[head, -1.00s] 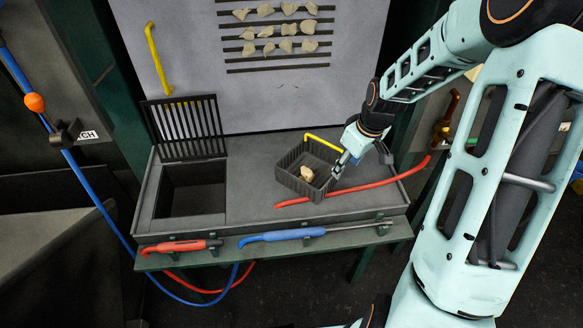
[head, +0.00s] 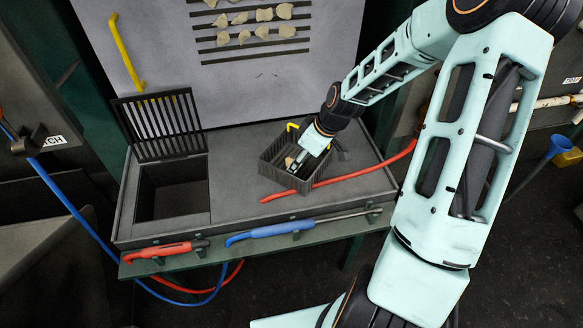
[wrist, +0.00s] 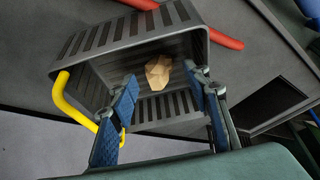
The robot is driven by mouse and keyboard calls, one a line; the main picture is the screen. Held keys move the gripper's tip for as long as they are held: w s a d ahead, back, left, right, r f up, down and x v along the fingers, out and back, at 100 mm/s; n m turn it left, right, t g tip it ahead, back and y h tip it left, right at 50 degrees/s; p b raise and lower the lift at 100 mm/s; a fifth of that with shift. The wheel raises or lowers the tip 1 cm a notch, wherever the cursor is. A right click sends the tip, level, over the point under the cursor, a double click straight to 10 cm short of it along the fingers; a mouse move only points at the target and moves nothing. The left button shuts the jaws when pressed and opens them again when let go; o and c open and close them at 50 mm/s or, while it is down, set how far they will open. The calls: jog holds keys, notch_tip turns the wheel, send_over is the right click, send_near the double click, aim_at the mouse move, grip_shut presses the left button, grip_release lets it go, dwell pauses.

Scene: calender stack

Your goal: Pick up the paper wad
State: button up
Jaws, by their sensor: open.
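The paper wad (wrist: 159,71) is a crumpled tan lump lying inside a dark slatted basket (wrist: 125,36). In the head view the paper wad (head: 289,162) is mostly hidden by my gripper. The basket (head: 283,178) has a yellow handle and stands on the grey bench top. My gripper (head: 296,167) reaches down into the basket from the upper right. In the wrist view my gripper (wrist: 163,92) is open, with one blue-padded finger on each side of the view and the wad beyond and between the tips. I cannot tell whether a finger touches it.
A red hose (head: 340,179) runs across the bench close to the basket. A square opening (head: 172,190) with a raised slatted lid (head: 160,126) is at the left. Red (head: 166,249) and blue (head: 262,234) handled tools lie along the front edge. A panel with pale lumps stands behind.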

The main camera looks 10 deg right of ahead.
jog(key=x, duration=0.4)
jog(key=shift+w+a+f, duration=0.15)
jog(key=shift+a+f, duration=0.1)
jog(key=shift+f, duration=0.05)
jog(key=c, duration=0.8)
